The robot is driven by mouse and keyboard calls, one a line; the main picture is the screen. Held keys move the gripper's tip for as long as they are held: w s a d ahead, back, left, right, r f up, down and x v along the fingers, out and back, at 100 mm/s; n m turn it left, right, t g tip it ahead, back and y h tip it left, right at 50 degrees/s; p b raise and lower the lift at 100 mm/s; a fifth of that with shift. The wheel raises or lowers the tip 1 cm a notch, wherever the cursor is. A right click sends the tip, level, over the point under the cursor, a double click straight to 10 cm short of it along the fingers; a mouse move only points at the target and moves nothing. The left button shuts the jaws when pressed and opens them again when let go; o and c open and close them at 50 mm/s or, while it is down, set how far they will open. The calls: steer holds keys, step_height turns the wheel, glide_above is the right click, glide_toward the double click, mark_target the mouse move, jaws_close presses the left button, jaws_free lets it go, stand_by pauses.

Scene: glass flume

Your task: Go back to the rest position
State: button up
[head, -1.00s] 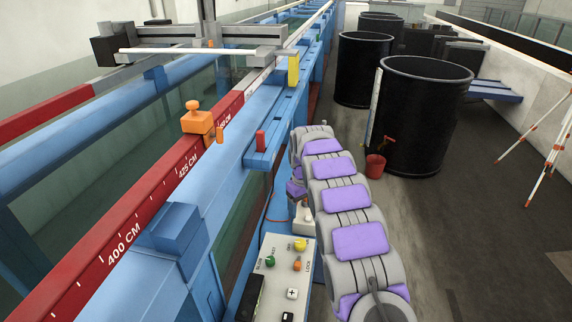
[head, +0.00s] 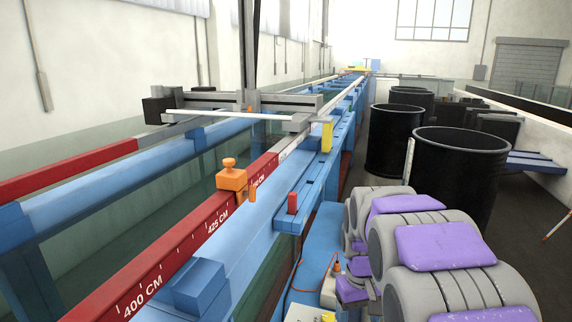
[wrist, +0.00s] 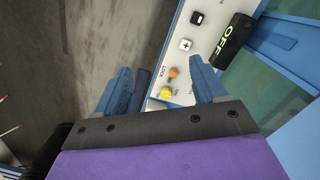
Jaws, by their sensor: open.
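My gripper (wrist: 163,84) shows in the wrist view with its two blue fingers spread apart and nothing between them. The white control panel (wrist: 190,58) is beyond the fingertips, with a yellow knob, an orange knob, a plus button and a black OFF display. I cannot tell how far the fingers are from the panel. In the head view, my grey arm with purple pads fills the lower right, and the gripper cannot be made out.
A blue flume with a red scale rail (head: 190,255) runs along the left. An orange clamp (head: 231,178) and a red peg (head: 293,203) sit along it. Black tanks (head: 455,175) stand at right behind my arm. Grey floor (wrist: 100,40) shows left of the panel.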

steer(key=s+f+m+b, duration=0.1)
steer(key=s+f+b, duration=0.1)
steer(key=s, duration=1.3)
steer(key=s+a+f+m+b, duration=0.1)
steer(key=s+f, duration=0.3)
steer(key=s, duration=1.1)
steer(key=shift+a+g+b, duration=0.3)
steer(key=shift+g+b, duration=0.1)
steer(key=shift+b, duration=0.05)
